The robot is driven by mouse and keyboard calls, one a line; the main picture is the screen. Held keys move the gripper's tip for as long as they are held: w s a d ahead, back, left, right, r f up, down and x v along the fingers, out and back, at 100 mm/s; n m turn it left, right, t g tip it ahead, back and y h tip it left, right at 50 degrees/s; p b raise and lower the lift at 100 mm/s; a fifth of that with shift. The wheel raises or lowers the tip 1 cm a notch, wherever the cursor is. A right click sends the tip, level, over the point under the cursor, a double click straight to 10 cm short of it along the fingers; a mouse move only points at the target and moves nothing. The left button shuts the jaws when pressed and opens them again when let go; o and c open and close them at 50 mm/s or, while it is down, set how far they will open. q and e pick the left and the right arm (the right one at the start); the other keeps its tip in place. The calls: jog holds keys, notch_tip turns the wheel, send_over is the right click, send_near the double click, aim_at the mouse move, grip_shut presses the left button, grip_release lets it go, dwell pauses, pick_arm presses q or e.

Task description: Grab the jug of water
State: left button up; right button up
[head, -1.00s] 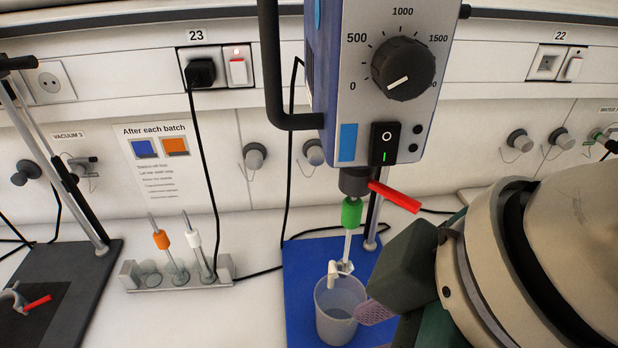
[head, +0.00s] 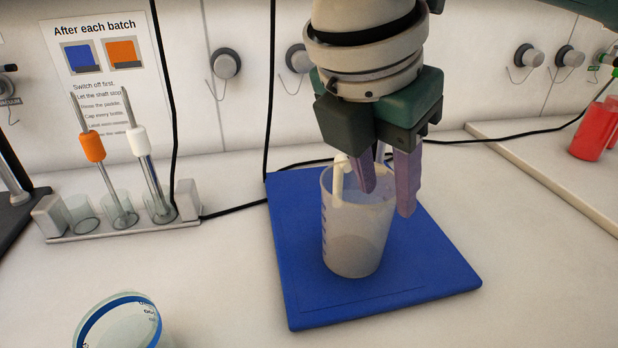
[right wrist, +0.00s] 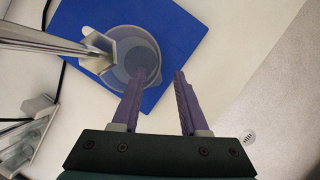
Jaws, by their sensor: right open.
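The jug (head: 352,240) is a translucent beaker with marks on its side. It stands upright on a blue base plate (head: 430,265) and also shows in the right wrist view (right wrist: 150,50). A white stirrer paddle (head: 339,182) reaches into it. My right gripper (head: 387,203) is open and points down at the jug's right rim. One finger overlaps the jug's mouth and the other is at its right side; I cannot tell whether either touches. In the right wrist view the open fingers (right wrist: 160,70) reach toward the jug's edge. My left gripper is not in view.
A rack (head: 120,232) with orange- and white-collared paddles stands at left. A clear round container with a blue rim (head: 118,320) is at bottom left. A red container (head: 597,130) stands at far right. A black cable (head: 235,209) crosses behind the plate. The bench right of the plate is clear.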

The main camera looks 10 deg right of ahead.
send_over(379, 256)
notch_tip(379, 256, down, 7)
dwell(0.3)
grip_shut()
dwell(1.3)
